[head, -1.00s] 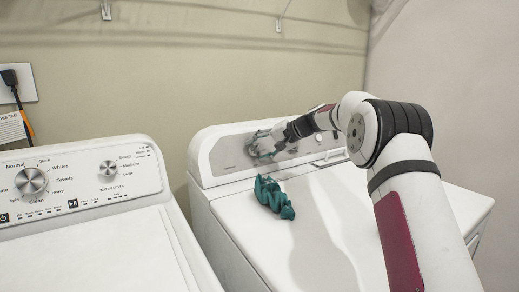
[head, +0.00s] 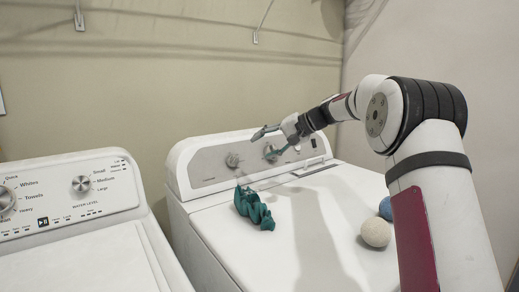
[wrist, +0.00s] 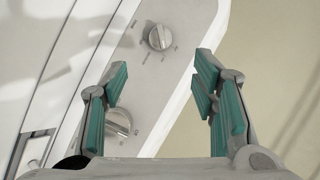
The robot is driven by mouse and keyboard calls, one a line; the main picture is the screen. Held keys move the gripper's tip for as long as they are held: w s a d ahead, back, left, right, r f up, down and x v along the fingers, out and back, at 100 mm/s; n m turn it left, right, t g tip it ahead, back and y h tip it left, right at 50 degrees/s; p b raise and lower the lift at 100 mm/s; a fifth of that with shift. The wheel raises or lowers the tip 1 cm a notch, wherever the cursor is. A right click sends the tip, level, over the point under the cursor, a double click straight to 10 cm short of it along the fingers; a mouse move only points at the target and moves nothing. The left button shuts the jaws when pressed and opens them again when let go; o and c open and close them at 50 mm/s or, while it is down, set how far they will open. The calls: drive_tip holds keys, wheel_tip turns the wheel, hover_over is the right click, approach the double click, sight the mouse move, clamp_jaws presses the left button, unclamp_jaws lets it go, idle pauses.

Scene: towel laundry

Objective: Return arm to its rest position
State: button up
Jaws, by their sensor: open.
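My gripper (head: 268,143) is in front of the control panel of the right-hand machine (head: 215,168) in the head view. Its fingers are spread and hold nothing. In the wrist view my gripper (wrist: 160,97) shows green-padded fingers wide apart, with one panel knob (wrist: 160,37) beyond them and another knob (wrist: 118,122) partly behind the left finger. A crumpled green towel (head: 254,208) lies on top of the right-hand machine, apart from my gripper.
A white ball (head: 376,232) and a blue ball (head: 386,208) lie on the right-hand machine's top, near my arm. A washer (head: 90,255) with dials stands at the left, with a gap between the machines. Walls stand behind and at the right.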

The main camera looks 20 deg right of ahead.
idle(0.4)
drive_tip(key=s+a+n+g+h, duration=0.15)
drive_tip(key=s+a, duration=0.25)
drive_tip(key=s, duration=0.6)
drive_tip(key=s+a+r+n+g+h, duration=0.15)
drive_tip(key=s+a, duration=0.25)
drive_tip(key=s, duration=0.5)
drive_tip(key=s+a+g+h, duration=0.15)
drive_tip(key=s+a, duration=0.25)
drive_tip(key=s, duration=0.6)
drive_tip(key=s+d+f+n+g+h, duration=0.1)
drive_tip(key=s+f, duration=0.3)
drive_tip(key=s, duration=0.6)
drive_tip(key=s+d+f+g+h, duration=0.15)
drive_tip(key=s+f, duration=0.25)
drive_tip(key=s, duration=0.6)
drive_tip(key=s+d+f+n+h, duration=0.15)
drive_tip(key=s+f, duration=0.25)
drive_tip(key=s, duration=0.6)
wheel_tip(320, 180, up, 18)
drive_tip(key=t+p, duration=0.3)
drive_tip(key=p, duration=1.4)
drive_tip(key=shift+w+r, duration=0.2)
drive_tip(key=shift+w, duration=0.2)
